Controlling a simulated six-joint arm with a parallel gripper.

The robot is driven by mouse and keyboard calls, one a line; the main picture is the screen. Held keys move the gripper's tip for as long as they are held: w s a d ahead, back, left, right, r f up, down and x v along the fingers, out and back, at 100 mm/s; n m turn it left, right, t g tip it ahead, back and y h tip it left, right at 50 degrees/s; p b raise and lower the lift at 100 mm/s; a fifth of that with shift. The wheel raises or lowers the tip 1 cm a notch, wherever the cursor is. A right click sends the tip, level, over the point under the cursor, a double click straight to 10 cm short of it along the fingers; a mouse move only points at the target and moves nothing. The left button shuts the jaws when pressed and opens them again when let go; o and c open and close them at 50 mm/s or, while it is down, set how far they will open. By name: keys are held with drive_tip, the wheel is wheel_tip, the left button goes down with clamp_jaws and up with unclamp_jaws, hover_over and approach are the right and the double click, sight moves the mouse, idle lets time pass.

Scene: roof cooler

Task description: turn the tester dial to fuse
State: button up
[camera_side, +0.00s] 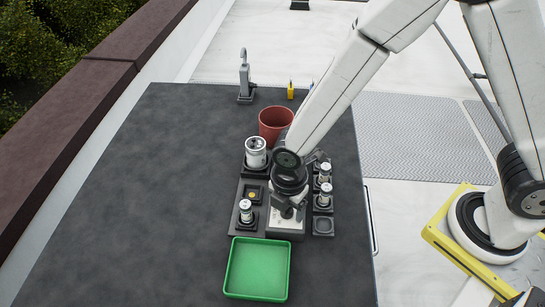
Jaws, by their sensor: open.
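My gripper (288,208) points down at the tester (285,226), a pale box with a dark base in the middle of the dark work surface. The gripper is open, with its fingers at or just above the top of the tester. The wrist and fingers cover most of the tester's top. The dial and its markings are hidden, so I cannot tell where the dial points or whether the fingers touch it.
A green tray (257,287) lies in front. Small cylinders stand in holders left (245,211) and right (325,194). A larger white canister (256,153) and a red bin (275,124) stand behind. The surface's left side (150,210) is clear.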

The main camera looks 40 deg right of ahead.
clamp_jaws()
drive_tip(key=shift+m, duration=0.4)
drive_tip(key=m, duration=0.3)
drive_tip(key=shift+m, duration=1.7)
unclamp_jaws()
